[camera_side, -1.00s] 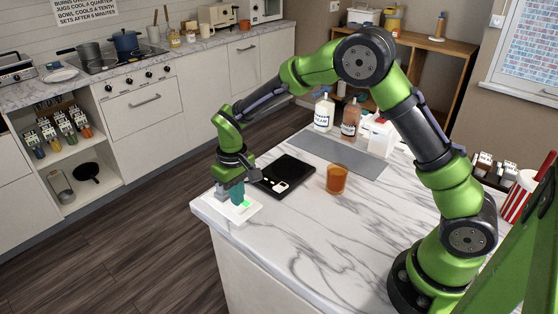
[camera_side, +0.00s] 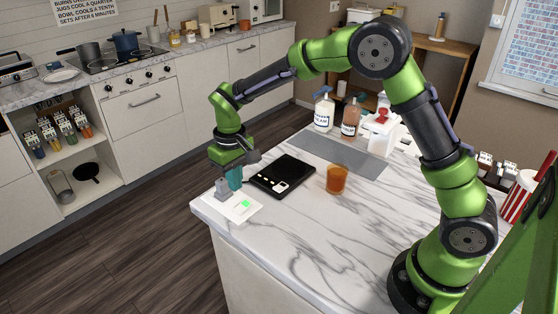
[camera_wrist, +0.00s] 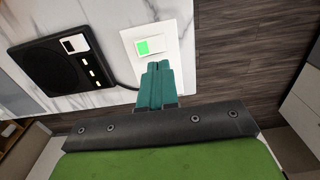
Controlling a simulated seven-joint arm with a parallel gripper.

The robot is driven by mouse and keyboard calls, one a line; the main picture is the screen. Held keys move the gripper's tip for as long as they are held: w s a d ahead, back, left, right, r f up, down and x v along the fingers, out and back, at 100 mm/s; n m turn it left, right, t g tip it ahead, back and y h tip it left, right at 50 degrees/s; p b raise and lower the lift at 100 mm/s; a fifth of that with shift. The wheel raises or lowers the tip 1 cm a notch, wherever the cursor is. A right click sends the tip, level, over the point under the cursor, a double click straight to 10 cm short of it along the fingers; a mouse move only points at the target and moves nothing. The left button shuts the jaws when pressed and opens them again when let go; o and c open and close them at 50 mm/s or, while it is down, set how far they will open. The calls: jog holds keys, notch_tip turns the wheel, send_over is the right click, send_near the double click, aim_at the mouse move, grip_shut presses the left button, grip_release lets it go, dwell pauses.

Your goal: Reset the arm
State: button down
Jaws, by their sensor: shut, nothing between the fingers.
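My gripper (camera_side: 235,180) hangs above the left corner of the marble island (camera_side: 330,240), over a white plate with a lit green switch (camera_side: 243,205). In the wrist view its teal fingers (camera_wrist: 158,75) are together with nothing between them, just short of the green switch (camera_wrist: 148,47) on the white plate. The fingers appear raised above the plate and apart from it. My green and black arm arches over the island from the right.
A black device with a row of small lit marks (camera_side: 283,176) lies right of my gripper. An amber cup (camera_side: 337,179), bottles (camera_side: 324,110) and a white container with a red top (camera_side: 381,127) stand farther right. The island's front is clear.

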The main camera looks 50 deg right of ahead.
jog(key=shift+s+f, duration=0.4)
jog(key=shift+s, duration=0.3)
jog(key=s+d+r+m+t+y, duration=0.1)
jog(key=s+d+r+m+t, duration=0.1)
jog(key=s+r, duration=0.6)
jog(key=s+d+r+m+t+y, duration=0.1)
jog(key=s+r+t, duration=0.4)
jog(key=s, duration=0.8)
notch_tip(320, 180, up, 4)
jog(key=d+m, duration=0.1)
jog(key=d, duration=0.1)
jog(key=shift+d+f, duration=0.2)
jog(key=shift+d, duration=0.15)
